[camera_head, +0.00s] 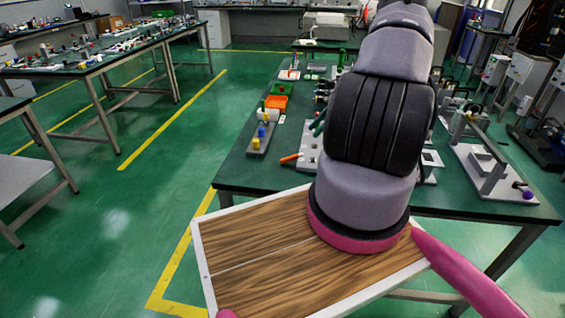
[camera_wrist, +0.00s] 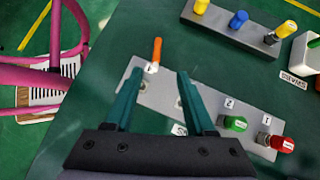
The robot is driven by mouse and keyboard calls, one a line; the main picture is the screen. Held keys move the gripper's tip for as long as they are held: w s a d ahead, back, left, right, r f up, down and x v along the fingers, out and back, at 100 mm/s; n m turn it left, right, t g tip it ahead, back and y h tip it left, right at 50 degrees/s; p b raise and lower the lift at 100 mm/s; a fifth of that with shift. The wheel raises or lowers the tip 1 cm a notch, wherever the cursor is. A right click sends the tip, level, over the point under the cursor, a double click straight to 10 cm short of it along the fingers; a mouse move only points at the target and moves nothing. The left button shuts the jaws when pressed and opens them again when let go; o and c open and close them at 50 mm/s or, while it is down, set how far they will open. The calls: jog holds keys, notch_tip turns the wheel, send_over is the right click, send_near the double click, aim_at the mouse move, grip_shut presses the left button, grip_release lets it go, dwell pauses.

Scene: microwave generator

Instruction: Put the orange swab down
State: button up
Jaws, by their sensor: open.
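The orange swab (camera_wrist: 156,50) shows in the wrist view at the far end of a grey plate (camera_wrist: 208,113), beside the label 4. In the head view the orange swab (camera_head: 290,158) sticks out past the plate's left edge. I cannot tell whether its lower end is seated in a hole. My gripper (camera_wrist: 160,76) is open, with its teal fingers apart and nothing visible between them. Its fingertips are over the plate, just short of the orange swab and apart from it in the picture. My arm hides much of the plate in the head view.
A green-capped piece (camera_wrist: 235,123) and a red-capped piece (camera_wrist: 282,144) are on the plate's right part. A grey block (camera_wrist: 232,28) with yellow and blue pieces stands behind. A white container (camera_wrist: 305,53) is beside a SWABS label. Green tabletop (camera_wrist: 130,35) is bare at upper left.

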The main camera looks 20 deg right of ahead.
send_near(295, 155)
jog(key=shift+m+y, duration=0.3)
jog(key=shift+m, duration=0.1)
jog(key=x, duration=0.4)
jog(key=shift+w+d+f, duration=0.1)
jog(key=shift+d+f, duration=0.15)
jog(key=shift+f, duration=0.05)
jog(key=shift+x, duration=3.1)
grip_shut()
